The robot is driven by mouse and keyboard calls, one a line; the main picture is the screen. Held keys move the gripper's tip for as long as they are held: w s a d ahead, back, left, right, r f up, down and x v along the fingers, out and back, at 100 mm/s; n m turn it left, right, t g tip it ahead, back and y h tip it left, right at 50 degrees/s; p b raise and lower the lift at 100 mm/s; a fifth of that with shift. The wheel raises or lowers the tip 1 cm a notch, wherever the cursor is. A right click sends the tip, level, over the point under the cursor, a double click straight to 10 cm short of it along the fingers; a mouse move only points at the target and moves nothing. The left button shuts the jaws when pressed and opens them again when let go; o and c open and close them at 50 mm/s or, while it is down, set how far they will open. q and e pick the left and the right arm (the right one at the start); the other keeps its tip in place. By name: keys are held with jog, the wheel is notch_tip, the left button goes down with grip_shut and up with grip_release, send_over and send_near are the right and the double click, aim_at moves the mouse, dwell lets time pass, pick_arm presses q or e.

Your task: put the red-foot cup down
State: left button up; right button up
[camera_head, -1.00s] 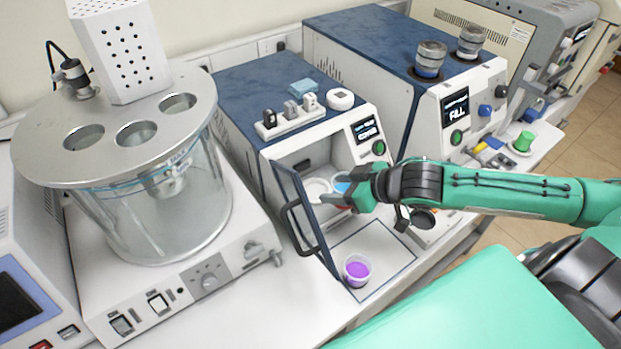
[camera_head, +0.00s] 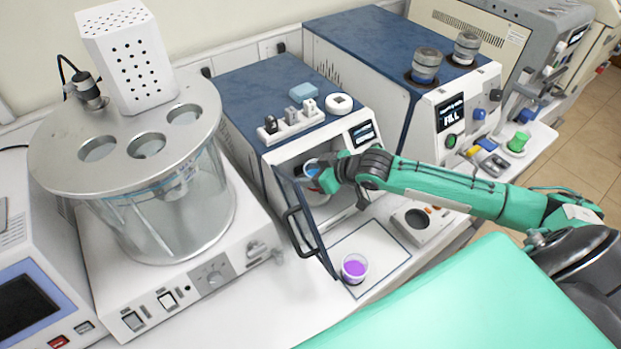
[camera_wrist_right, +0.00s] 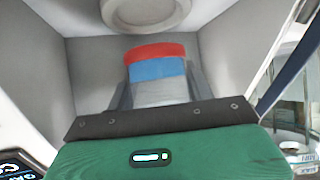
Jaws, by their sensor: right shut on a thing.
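The red-foot cup (camera_wrist_right: 157,66) shows in the right wrist view as a blue body with a red band, between my fingers. In the head view its blue content (camera_head: 312,168) shows at the mouth of the open chamber (camera_head: 290,165). My right gripper (camera_head: 328,178) is shut on this cup and reaches into the chamber. In the right wrist view the chamber's grey walls surround the cup, and a round pale plate (camera_wrist_right: 146,12) lies beyond it. I cannot tell whether the cup touches a surface. My left gripper is not in view.
The chamber's blue-edged door (camera_head: 305,222) stands open at the left of my right gripper. A cup with purple content (camera_head: 354,268) stands on the marked white area (camera_head: 385,250) in front. A glass bath with a metal lid (camera_head: 60,170) stands at the left.

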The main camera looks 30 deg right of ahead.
notch_tip(320, 180, down, 3)
jog(key=shift+r+p, duration=0.2)
jog(key=shift+p, duration=0.35)
jog(key=shift+w+f+p, duration=0.15)
jog(key=shift+f+p, duration=0.15)
jog(key=shift+p, duration=0.05)
jog(key=shift+a+f, duration=0.1)
jog(key=shift+f, duration=0.2)
jog(key=shift+f, duration=0.1)
jog(key=o, duration=1.1)
